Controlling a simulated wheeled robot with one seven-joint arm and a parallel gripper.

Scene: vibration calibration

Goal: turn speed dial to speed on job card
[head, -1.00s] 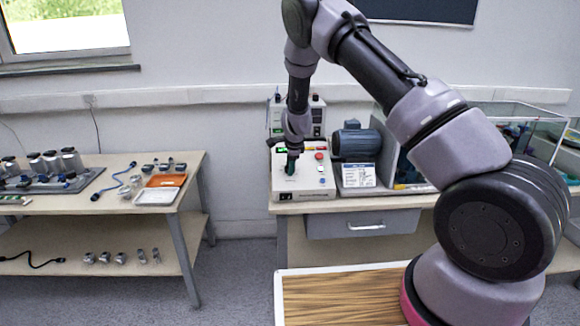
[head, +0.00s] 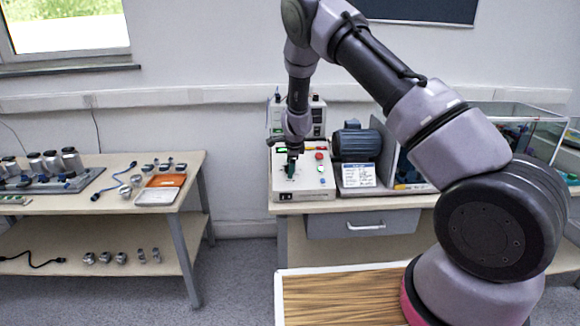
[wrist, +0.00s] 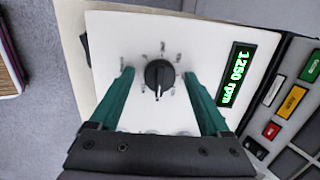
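The speed dial (wrist: 159,75) is a round black knob with a white pointer line on the pale panel of the control box (head: 315,188). Its pointer is toward the bottom of the wrist view; the marks around it are too small to read. The green display (wrist: 235,78) reads 1250 rpm. My gripper (wrist: 157,76) is open, its two green fingers on either side of the dial with gaps between. In the head view my gripper (head: 291,170) is low over the box. A white card (head: 358,176) with unreadable text stands before the motor.
A blue motor (head: 356,141) stands right of the box. A red button (head: 319,156) is on the panel, right of my gripper. A drawer (head: 362,224) is under the bench. A side table (head: 130,206) at left holds parts and an orange tray.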

